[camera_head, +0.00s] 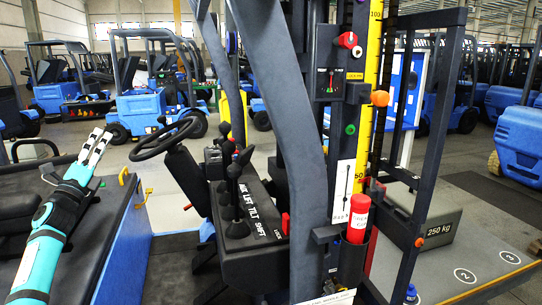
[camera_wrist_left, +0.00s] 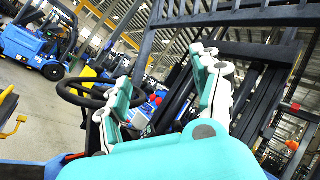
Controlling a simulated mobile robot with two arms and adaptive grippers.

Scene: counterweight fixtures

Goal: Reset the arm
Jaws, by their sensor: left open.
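My left gripper (camera_head: 98,146) comes in from the left in the head view, on a teal arm with white fingers. Its fingers are apart and nothing is between them. It is above a dark surface with a blue side, left of the steering wheel (camera_head: 164,139) and well apart from the black levers (camera_head: 236,190). In the left wrist view, the two teal and white fingers (camera_wrist_left: 165,95) stand apart, with the steering wheel (camera_wrist_left: 90,92) behind them to the left. My right gripper is in neither view.
A dark mast post (camera_head: 290,110) and a yellow scale (camera_head: 372,90) stand right of the levers. A red cylinder (camera_head: 358,216) is by the post. A 250 kg weight (camera_head: 436,228) sits on a platform (camera_head: 482,262) at the right. Blue forklifts (camera_head: 150,108) are parked behind.

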